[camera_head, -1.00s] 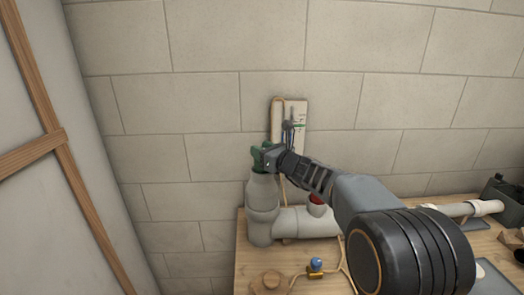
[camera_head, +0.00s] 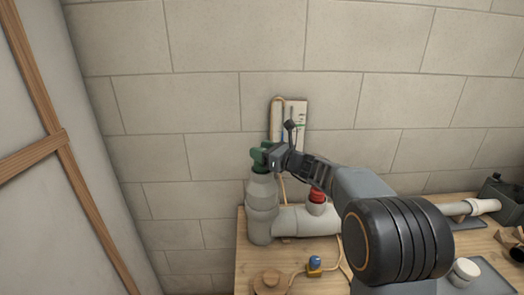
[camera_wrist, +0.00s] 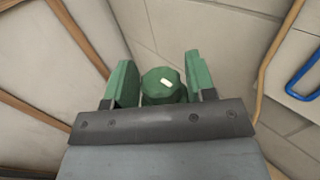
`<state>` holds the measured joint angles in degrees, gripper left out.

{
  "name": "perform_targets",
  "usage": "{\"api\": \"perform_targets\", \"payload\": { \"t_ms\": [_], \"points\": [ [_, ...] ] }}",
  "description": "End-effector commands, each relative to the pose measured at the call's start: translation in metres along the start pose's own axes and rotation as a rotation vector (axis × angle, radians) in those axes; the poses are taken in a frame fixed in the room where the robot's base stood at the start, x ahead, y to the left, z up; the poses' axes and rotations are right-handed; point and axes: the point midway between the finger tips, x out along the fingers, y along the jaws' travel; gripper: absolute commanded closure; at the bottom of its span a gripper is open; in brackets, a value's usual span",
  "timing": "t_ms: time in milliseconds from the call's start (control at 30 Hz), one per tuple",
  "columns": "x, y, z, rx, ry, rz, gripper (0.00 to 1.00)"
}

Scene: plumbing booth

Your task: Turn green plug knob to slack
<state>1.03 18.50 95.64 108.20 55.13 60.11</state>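The green plug knob (camera_wrist: 163,88) shows in the wrist view as a faceted green cap with a short white mark on top, slightly tilted. In the head view my gripper (camera_head: 262,157) is at the top of the grey upright pipe (camera_head: 262,200) at the left end of the bench. There the knob is mostly hidden by the green fingers, which look much the same colour.
A red cap (camera_head: 317,195) tops a second pipe stub to the right. A blue-handled valve (camera_head: 314,263) and a round wooden piece (camera_head: 270,282) lie in front on the wooden bench. A panel (camera_head: 294,113) with tubing leans on the block wall behind. A wooden-framed partition (camera_head: 85,200) stands left.

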Motion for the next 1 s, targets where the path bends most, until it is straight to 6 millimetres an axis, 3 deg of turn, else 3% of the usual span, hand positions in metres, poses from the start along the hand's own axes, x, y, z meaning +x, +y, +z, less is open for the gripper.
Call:
{"api": "perform_targets", "payload": {
  "t_ms": [133,467,1000],
  "points": [
    [0.0,0.0,0.0,0.0,0.0,0.0,0.36],
    [-0.006,-0.001,-0.001,0.0,0.0,-0.002,0.36],
    [-0.106,-0.001,0.0,-0.001,0.0,-0.004,0.36]
  ]
}}
